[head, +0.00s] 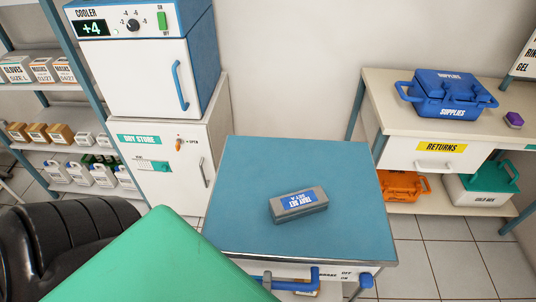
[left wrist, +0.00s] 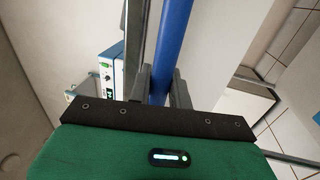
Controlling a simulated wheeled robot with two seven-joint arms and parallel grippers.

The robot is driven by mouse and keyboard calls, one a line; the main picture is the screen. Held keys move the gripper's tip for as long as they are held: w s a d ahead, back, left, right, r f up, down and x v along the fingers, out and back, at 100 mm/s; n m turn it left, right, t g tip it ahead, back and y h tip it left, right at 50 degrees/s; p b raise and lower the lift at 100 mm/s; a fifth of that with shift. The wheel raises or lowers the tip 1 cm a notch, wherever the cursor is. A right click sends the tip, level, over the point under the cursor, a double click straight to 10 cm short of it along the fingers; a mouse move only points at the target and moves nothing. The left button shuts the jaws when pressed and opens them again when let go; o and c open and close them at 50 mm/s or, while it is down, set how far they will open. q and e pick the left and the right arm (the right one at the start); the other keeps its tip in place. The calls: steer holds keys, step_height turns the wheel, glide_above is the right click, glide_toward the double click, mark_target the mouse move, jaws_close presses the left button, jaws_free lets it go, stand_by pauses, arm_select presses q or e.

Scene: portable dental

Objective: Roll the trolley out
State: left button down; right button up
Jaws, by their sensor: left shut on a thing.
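The trolley (head: 245,180) has a flat blue top with a metal front edge and stands in the middle of the head view. A grey tray set box (head: 299,205) with a blue label lies on its top. A blue handle bar (head: 300,279) runs along its front; it also shows in the left wrist view (left wrist: 172,40). My left gripper (left wrist: 163,85) is shut on this bar, one finger on each side. In the head view my green forearm hides most of the gripper. A blue brake knob (head: 366,281) sits at the front right, beside ON and OFF lettering. My right gripper is out of view.
A white dry store cabinet (head: 180,190) with a cooler (head: 140,75) on it stands close behind the trolley's left. A bench (head: 390,100) with a blue supplies case (head: 447,92) stands at the right. Tiled floor (head: 450,262) is clear at the front right.

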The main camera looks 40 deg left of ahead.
arm_select(q)
steer(key=shift+s+d+f, duration=0.1)
steer(key=shift+s+d, duration=0.1)
steer(key=shift+s, duration=0.05)
steer(key=c, duration=1.3)
jaws_free()
steer(key=shift+s+d, duration=0.1)
steer(key=shift+c, duration=0.2)
